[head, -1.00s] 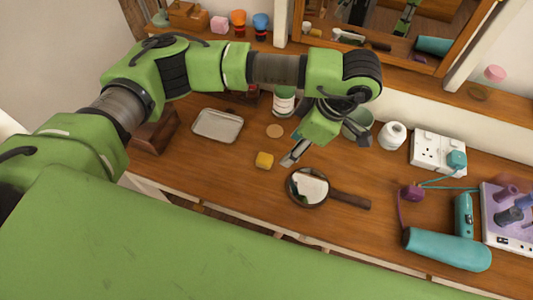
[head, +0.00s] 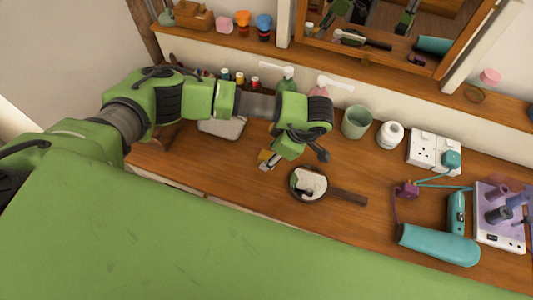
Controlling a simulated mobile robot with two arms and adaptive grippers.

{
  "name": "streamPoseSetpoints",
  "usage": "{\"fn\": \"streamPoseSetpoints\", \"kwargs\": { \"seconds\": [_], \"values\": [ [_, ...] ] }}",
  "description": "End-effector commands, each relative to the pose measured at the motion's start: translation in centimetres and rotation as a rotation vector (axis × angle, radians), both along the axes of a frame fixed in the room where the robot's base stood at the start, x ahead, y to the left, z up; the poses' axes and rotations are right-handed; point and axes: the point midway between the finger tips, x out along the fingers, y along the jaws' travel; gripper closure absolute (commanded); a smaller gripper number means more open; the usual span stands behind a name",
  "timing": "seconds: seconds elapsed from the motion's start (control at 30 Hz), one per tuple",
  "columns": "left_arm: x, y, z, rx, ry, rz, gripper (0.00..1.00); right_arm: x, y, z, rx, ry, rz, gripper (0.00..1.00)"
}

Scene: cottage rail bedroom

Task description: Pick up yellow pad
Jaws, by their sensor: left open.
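The small yellow pad (head: 264,155) lies on the wooden dresser top, left of the round hand mirror. It is partly hidden by the near finger of my left gripper (head: 296,160). That gripper is open, with its fingers spread. One fingertip is over or beside the pad and the other is to its right, above the area behind the hand mirror. I cannot tell whether the finger touches the pad. My right gripper is not in view.
The hand mirror (head: 310,183) lies just right of the pad. A metal tray (head: 222,129) is partly behind my arm. A green cup (head: 356,122), white jar (head: 390,135), socket block (head: 433,150) and teal hair dryer (head: 438,244) stand further right. Several bottles line the back.

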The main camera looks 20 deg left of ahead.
Motion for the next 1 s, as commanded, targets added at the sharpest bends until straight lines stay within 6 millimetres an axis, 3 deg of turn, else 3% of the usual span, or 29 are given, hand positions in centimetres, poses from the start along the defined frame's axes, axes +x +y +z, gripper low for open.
{"fn": "streamPoseSetpoints", "kwargs": {
  "seconds": [0.3, 0.33, 0.43, 0.47, 0.83, 1.0],
  "values": [
    [0.0, 0.4, -1.0, -0.001, 0.000, -0.001, 0.53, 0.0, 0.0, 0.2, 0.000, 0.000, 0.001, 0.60],
    [0.0, 0.4, -1.0, -0.001, 0.000, -0.001, 0.55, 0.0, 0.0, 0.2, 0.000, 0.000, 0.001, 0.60],
    [0.0, 0.4, -0.9, -0.001, 0.000, 0.000, 0.81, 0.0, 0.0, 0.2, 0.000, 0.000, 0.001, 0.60],
    [0.0, 0.4, -0.9, -0.001, 0.000, 0.000, 0.84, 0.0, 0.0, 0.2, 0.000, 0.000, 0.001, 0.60],
    [0.1, 0.3, -0.8, -0.001, -0.001, 0.000, 0.84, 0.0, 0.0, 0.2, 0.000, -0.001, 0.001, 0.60],
    [0.1, 0.3, 0.2, -0.002, -0.002, 0.000, 0.84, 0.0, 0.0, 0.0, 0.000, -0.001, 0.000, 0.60]
  ]
}}
